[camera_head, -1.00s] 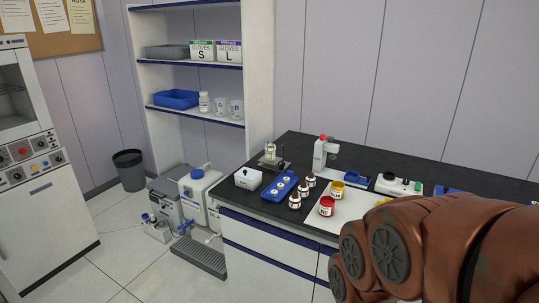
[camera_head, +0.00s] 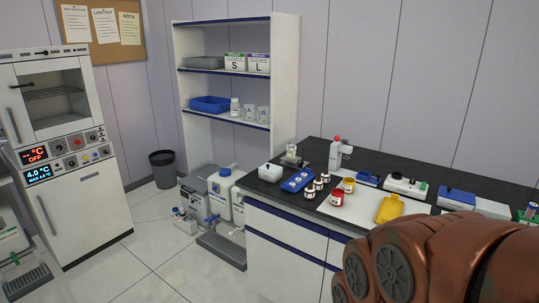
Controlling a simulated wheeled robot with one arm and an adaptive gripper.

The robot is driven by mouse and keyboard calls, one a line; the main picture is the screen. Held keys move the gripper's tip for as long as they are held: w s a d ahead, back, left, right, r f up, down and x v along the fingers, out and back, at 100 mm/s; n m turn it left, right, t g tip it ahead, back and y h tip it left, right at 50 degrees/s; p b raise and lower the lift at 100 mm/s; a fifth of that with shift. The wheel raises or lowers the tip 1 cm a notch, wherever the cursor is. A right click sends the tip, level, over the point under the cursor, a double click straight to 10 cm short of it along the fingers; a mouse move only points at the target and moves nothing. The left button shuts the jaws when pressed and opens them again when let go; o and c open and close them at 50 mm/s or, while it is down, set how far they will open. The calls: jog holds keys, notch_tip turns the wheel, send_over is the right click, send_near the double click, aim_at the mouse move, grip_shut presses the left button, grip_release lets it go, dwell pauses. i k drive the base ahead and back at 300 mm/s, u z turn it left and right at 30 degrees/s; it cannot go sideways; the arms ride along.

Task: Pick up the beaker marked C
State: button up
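Two clear beakers stand side by side on the lower visible shelf of the white shelf unit, a left beaker (camera_head: 249,113) and a right beaker (camera_head: 263,114). The left one's mark looks like A; the right one's mark is too small to read surely. I cannot make out a beaker marked C. A white bottle (camera_head: 235,107) stands left of them. My arm's brown links fill the lower right, in front of the bench and far from the shelf. My gripper is out of view.
Jerrycans (camera_head: 221,195), a floor grate (camera_head: 222,249) and a black bin (camera_head: 163,168) stand near the shelf. Open tiled floor (camera_head: 150,255) lies between cabinet and bench.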

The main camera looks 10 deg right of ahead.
aim_at(291, 149)
jog(key=u, duration=0.75)
jog(key=i, duration=1.45)
jog(key=u, duration=0.25)
jog(key=i, duration=1.3)
jog(key=z, duration=1.4)
jog(key=i, duration=0.75)
jog(key=z, duration=0.65)
